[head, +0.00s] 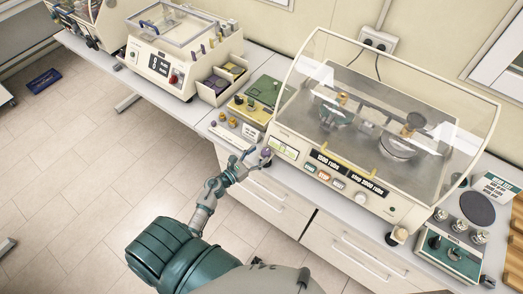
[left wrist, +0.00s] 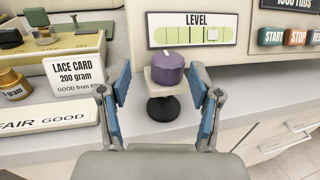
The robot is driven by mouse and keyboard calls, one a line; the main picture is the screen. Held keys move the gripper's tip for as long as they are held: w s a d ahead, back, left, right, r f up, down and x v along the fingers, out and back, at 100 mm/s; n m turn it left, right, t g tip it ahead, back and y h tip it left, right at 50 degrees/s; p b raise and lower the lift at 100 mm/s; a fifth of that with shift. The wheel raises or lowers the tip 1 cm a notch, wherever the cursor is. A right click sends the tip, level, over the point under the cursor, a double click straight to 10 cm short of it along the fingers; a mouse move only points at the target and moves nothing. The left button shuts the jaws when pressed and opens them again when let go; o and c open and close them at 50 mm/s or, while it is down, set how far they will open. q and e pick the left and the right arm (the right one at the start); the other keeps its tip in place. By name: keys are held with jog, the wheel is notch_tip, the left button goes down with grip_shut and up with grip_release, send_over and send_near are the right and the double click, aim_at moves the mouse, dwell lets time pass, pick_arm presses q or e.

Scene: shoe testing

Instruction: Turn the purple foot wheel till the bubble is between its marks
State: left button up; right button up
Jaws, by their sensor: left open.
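The purple foot wheel (left wrist: 169,70) sits above a black foot under the front left corner of the cream rubbing machine (head: 330,177). In the head view the wheel (head: 267,152) is partly behind my gripper. The level gauge (left wrist: 193,29) above it is a green strip with dark upright lines. A pale bubble (left wrist: 213,35) lies right of the strip's middle; which lines are its marks is hard to tell. My left gripper (left wrist: 160,82) is open, its blue-padded fingers to either side of the wheel and apart from it. My right gripper is not in view.
A lace card sign (left wrist: 76,77) and a green-topped test board (head: 255,105) stand left of the wheel. The START and STOP buttons (left wrist: 284,37) are to its right on the machine front. Drawers (head: 270,200) lie below the counter edge.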

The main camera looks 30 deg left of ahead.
aim_at(264, 155)
pick_arm(q)
jog(key=shift+w+d, duration=0.15)
jog(key=shift+w, duration=0.45)
jog(key=shift+w+d, duration=0.3)
jog(key=shift+w+d+r, duration=0.1)
jog(key=shift+w+d, duration=0.1)
jog(key=shift+d, duration=0.5)
jog(key=c, duration=0.4)
jog(key=shift+a, duration=0.4)
jog(key=c, duration=0.8)
jog(key=shift+o, duration=0.2)
jog(key=shift+a, duration=0.15)
jog(key=shift+s, duration=0.1)
jog(key=shift+d, duration=0.25)
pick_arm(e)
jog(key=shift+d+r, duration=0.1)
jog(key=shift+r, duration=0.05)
